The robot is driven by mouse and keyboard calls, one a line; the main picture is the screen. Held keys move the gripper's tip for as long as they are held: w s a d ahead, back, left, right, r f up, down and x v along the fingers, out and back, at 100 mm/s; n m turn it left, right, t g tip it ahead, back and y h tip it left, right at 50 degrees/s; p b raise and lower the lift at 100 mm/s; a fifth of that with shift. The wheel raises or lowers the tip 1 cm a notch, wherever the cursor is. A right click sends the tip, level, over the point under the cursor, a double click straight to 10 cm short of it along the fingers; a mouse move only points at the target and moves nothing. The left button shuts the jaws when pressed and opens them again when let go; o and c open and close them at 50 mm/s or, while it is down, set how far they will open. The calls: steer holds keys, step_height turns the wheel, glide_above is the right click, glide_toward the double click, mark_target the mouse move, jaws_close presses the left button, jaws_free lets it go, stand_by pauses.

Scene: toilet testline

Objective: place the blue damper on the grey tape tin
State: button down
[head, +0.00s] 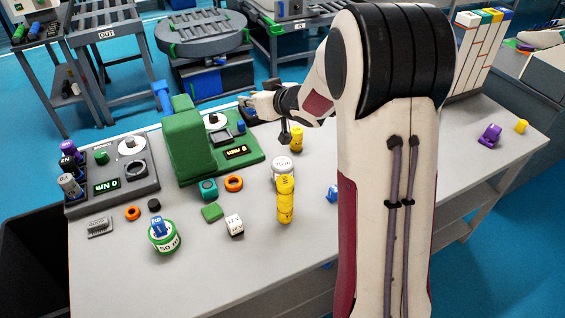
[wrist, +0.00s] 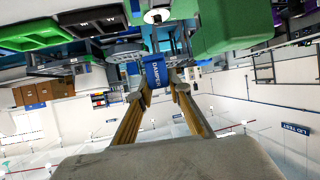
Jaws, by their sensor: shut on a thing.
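The blue damper (wrist: 155,72), with the word DAMPER on it, is between the fingertips of my gripper (wrist: 160,88) in the wrist view. My gripper (head: 250,104) is shut on it and is raised near the right end of the green test stand in the head view; the damper is small there. A pale grey tin (head: 280,163) with lettering on its side, apparently the tape tin, stands mid-table, nearer the camera than my gripper. Its front is partly hidden by a yellow stack. I see nothing on its top.
Yellow cylinders (head: 285,207) stand stacked right in front of the grey tin, and another yellow piece (head: 296,140) is behind it. A green-sided tin (head: 164,243) carries a blue piece. The green stand (head: 190,145) rises beside my gripper.

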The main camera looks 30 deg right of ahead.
steer(key=s+d+f+n+y, duration=0.2)
steer(key=s+d+f, duration=0.3)
steer(key=s, duration=0.2)
steer(key=shift+s+d+f+g, duration=0.2)
steer(key=shift+s+d+g, duration=0.1)
steer(key=shift+g, duration=0.1)
steer(key=shift+f, duration=0.1)
glide_above(282, 163)
steer(key=shift+w+d+f, duration=0.1)
steer(key=shift+f, duration=2.95)
steer(key=shift+f, duration=1.9)
steer(key=c, duration=2.3)
jaws_free()
steer(key=shift+f, duration=0.15)
steer(key=o, duration=0.4)
